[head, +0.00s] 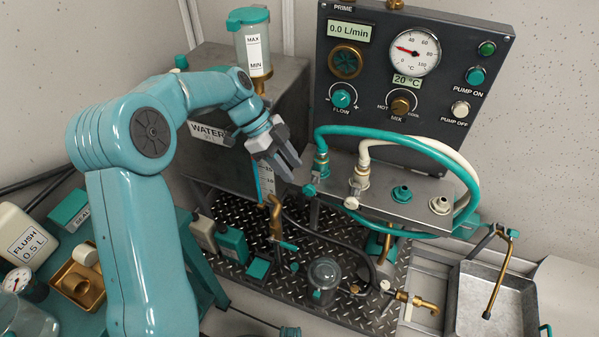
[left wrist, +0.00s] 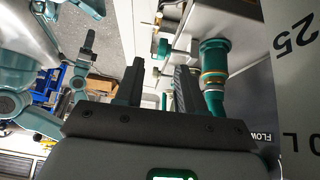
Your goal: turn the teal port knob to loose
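The teal port knob (head: 310,190) is small and sits at the left front of the grey port block, below the teal hose's fitting (head: 321,160). In the left wrist view a teal knob (left wrist: 163,48) shows beyond the fingers, beside a large teal fitting with a brass ring (left wrist: 214,62). My left gripper (head: 290,168) is just left of the port block, above the knob and apart from it. Its two dark fingers (left wrist: 158,85) are parted with nothing between them. A part of my right arm (left wrist: 72,85) shows at the left of the left wrist view; its finger gap is unclear.
A cream knob (head: 351,203) and hose fitting (head: 359,178) are close to the right on the port block (head: 385,205). The teal hose (head: 400,133) arches above. The control panel (head: 430,75) stands behind, and the water tank (head: 215,150) is behind and left of the gripper.

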